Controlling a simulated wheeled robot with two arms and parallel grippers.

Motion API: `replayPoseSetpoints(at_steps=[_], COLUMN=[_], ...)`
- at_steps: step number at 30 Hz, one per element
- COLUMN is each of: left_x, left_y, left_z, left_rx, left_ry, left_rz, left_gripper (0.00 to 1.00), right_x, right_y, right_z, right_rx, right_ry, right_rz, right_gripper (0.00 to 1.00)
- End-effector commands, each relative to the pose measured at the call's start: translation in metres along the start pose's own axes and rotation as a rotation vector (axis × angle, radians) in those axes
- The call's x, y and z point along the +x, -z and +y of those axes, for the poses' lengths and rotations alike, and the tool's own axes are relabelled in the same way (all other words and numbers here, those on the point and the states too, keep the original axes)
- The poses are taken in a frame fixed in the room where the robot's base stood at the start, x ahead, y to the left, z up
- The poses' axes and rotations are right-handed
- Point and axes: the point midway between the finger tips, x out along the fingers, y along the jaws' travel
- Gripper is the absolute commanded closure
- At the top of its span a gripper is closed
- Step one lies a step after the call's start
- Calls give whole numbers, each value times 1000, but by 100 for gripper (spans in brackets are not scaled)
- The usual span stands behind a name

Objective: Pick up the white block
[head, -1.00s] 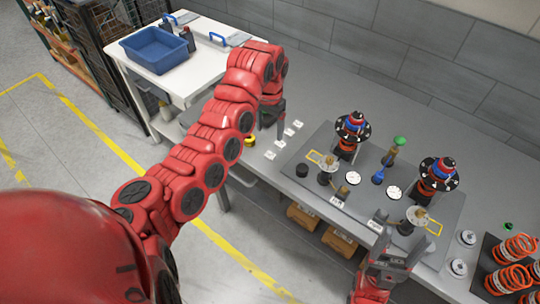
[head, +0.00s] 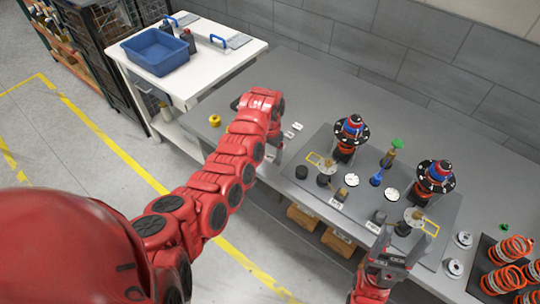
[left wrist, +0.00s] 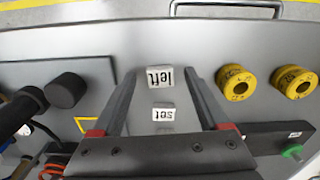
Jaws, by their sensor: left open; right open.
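In the left wrist view a white block marked "left" (left wrist: 160,77) lies on the grey table between my open left fingers (left wrist: 160,74), apart from both. A smaller white block marked "set" (left wrist: 163,113) lies closer to the palm, also between the fingers. In the head view white blocks (head: 297,126) show on the table just right of my left gripper (head: 273,152); the arm and gripper hide others of that row. My right gripper (head: 398,247) is open and empty at the front edge of the grey board.
Yellow rings (left wrist: 236,82) and a black cylinder (left wrist: 67,90) flank my left fingers. The grey board (head: 330,200) holds spring assemblies, discs and small parts. Orange springs (head: 507,250) stand at the right. A blue bin (head: 158,50) sits on the white side table.

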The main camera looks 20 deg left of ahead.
Motion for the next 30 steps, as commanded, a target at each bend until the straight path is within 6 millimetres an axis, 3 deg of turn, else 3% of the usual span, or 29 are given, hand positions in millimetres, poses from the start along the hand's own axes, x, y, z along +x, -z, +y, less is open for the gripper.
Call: replayPoseSetpoints(at_steps=[9, 22, 30], left_x=[5, 5, 5], left_y=[0, 0, 0], left_z=[-1, 0, 0], left_rx=[-1, -1, -1], left_ry=[1, 0, 0], left_rz=[3, 2, 3], left_gripper=[22, 100, 100], right_x=[2, 2, 2], right_y=[0, 0, 0], right_z=[0, 0, 0], right_rx=[0, 0, 0], right_ry=[0, 0, 0], right_rz=[0, 0, 0], right_gripper=[31, 31, 31])
